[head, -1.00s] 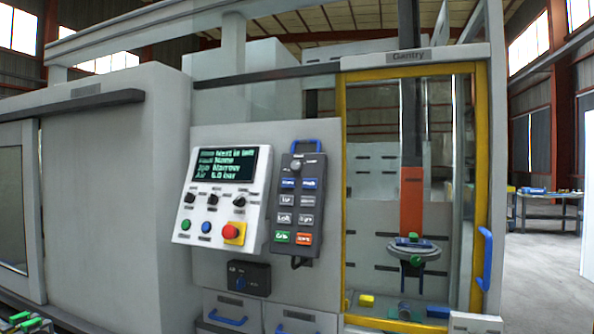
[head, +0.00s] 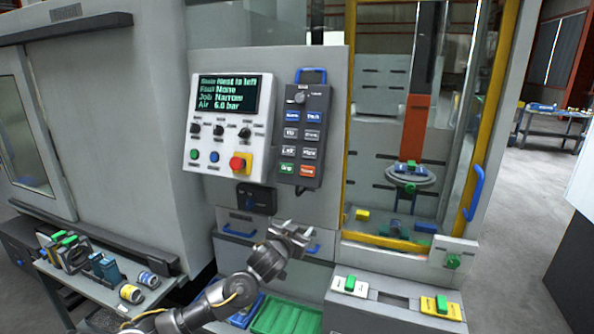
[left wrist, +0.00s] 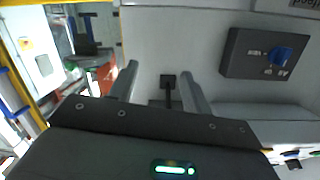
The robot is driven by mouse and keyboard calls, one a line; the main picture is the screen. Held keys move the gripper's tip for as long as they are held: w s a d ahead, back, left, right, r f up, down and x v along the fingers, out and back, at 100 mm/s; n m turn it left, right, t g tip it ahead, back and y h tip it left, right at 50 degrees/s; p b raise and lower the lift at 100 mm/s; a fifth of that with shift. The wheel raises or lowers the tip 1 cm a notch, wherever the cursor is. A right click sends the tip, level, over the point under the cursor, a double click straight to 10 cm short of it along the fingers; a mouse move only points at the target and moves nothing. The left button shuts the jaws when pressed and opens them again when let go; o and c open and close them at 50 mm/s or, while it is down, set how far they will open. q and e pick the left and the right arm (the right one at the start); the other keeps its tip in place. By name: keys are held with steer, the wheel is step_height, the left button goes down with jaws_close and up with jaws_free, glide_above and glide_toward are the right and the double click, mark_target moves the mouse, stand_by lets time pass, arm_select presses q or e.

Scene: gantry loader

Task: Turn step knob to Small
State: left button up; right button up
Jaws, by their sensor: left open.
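The dark pendant (head: 304,137) hangs on the grey machine front, with a small black knob (head: 300,97) at its top above rows of buttons. The labels at these knobs are too small to read, so I cannot tell which one is the step knob. My left gripper (head: 290,226) is open and empty, below the pendant and in front of the drawers. In the left wrist view its two fingers (left wrist: 162,88) are apart with nothing held. My right gripper is not in view.
A dark box with a blue knob (left wrist: 283,55) is right of the fingers in the left wrist view. A red emergency button (head: 238,163) is on the panel. A yellow-framed door (head: 350,120) is to the right. Green trays (head: 285,318) and a parts cart lie below.

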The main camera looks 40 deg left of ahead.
arm_select(q)
step_height(320, 180, up, 19)
steer(key=s+t+p, duration=0.1)
steer(key=s+t, duration=0.1)
steer(key=t, duration=0.1)
steer(key=n+t+y, duration=0.1)
steer(key=t+y, duration=0.1)
steer(key=t, duration=0.1)
glide_toward(299, 99)
steer(key=p+x, duration=0.3)
steer(key=x, duration=0.1)
steer(key=p+x, duration=0.2)
steer(key=x, duration=0.1)
steer(key=shift+r+p, duration=0.25)
steer(key=shift+p, duration=0.1)
steer(key=shift+w+a, duration=0.15)
steer(key=shift+w, duration=0.4)
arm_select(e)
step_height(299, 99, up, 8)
arm_select(q)
steer(key=shift+c, duration=0.3)
steer(key=c, duration=0.9)
steer(key=shift+n, duration=0.3)
steer(key=shift+c, duration=0.2)
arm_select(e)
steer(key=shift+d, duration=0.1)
